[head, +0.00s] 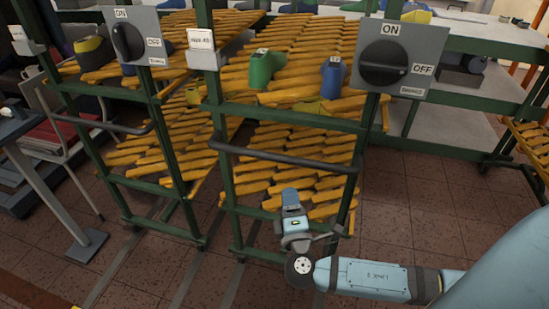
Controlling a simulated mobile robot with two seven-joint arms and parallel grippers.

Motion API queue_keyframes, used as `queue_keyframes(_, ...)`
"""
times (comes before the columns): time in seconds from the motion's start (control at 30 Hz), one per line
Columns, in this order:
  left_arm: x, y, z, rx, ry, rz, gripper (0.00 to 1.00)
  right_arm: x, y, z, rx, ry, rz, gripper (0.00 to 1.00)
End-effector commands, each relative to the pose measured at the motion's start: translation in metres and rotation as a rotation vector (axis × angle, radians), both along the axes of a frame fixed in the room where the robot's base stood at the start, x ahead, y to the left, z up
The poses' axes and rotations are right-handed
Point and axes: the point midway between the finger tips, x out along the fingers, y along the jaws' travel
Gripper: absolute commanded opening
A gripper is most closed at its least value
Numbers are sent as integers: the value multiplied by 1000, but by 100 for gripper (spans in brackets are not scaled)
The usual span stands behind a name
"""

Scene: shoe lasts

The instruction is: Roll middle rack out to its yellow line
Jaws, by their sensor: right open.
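The middle rack (226,175) is a green frame with tiers of orange-yellow slats, standing upright in the centre. A dark horizontal handle bar (285,158) crosses its front. A green last (261,70) and a blue last (332,76) stand on its upper slats. My right gripper (299,232) is open and empty, in front of the rack's lower part and below the handle bar, apart from the bar. Whether it touches the lower frame, I cannot tell. My left gripper is out of view. No full yellow line shows; a small yellow mark (76,307) is at the bottom edge.
Another slatted rack (165,140) stands close on the left. Grey ON/OFF switch panels (401,59) are at the upper fronts. Metal floor rails (190,272) run forward from the racks. A grey stand foot (84,246) is at left. Tiled floor (430,200) is clear at right.

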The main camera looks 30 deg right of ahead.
Motion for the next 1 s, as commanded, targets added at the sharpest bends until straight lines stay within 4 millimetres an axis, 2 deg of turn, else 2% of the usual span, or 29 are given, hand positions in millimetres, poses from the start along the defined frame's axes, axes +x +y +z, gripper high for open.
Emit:
queue_keyframes(0.17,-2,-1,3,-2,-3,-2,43,20,-10,6,-4,-5,-1,50)
queue_keyframes(0.6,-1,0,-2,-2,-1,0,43,98,-50,21,-2,-1,-1,50)
queue_keyframes(0.8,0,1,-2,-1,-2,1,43,116,-59,24,-1,-1,-1,50)
queue_keyframes(1.0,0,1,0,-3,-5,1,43,120,-60,25,0,0,0,50)
